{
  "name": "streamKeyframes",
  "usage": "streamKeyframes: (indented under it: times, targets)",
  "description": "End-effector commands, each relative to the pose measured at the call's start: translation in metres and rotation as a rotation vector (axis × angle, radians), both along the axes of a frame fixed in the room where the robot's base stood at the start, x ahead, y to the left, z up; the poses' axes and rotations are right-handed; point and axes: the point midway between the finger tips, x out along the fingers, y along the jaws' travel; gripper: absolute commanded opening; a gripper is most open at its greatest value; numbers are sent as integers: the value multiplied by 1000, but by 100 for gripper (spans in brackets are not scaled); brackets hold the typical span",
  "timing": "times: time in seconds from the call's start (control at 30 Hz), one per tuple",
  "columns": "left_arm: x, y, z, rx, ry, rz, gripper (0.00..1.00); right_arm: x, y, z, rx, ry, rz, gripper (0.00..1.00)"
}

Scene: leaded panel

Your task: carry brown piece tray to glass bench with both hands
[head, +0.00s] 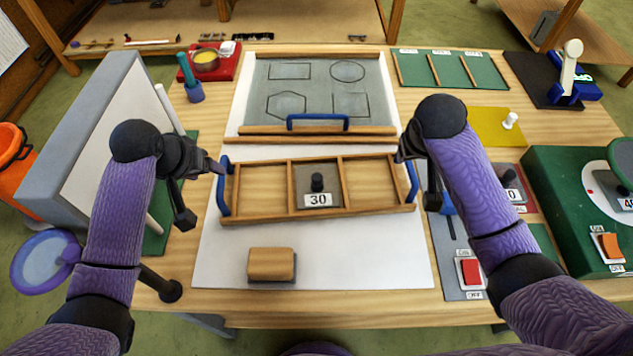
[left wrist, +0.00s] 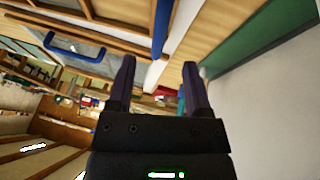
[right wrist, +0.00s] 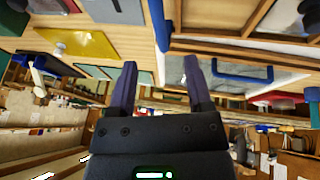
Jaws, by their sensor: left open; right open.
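The brown piece tray (head: 262,216) lies on the white sheet on the bench. It is a wooden frame with three compartments and a blue handle at each end; a grey block with a dark knob, labelled 30 (head: 318,199), sits in the middle one. My left gripper (head: 214,168) is open beside the left handle (head: 223,190); the handle (left wrist: 163,25) shows beyond its fingers in the left wrist view. My right gripper (head: 408,157) is open by the right handle (head: 412,182); that handle (right wrist: 160,22) shows just past its fingers in the right wrist view.
A panel board (head: 375,105) with drawn outlines and a blue handle lies behind the tray. A tan block (head: 271,264) lies in front. A grey-white upright board (head: 110,110) stands left; a switch plate (head: 447,262) and green machine (head: 570,200) stand right.

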Motion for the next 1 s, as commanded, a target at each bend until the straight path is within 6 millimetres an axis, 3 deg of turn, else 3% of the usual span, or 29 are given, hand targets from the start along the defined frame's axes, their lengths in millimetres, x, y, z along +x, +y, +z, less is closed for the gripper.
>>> streamKeyframes:
  times: [0.43, 0.6, 0.9, 1.0]
  targets:
    - [30, -15, -71, -1, 3, -1, 64, 30, -13, -71, 1, 2, 0, 64]
    - [34, -16, -82, 0, 1, -1, 64, 34, -16, -82, 0, 0, 0, 64]
    - [35, -17, -84, 1, 0, -2, 64, 35, -16, -84, 0, -1, 1, 64]
    - [35, -17, -84, 1, 0, -2, 43, 35, -16, -84, 0, -1, 1, 43]
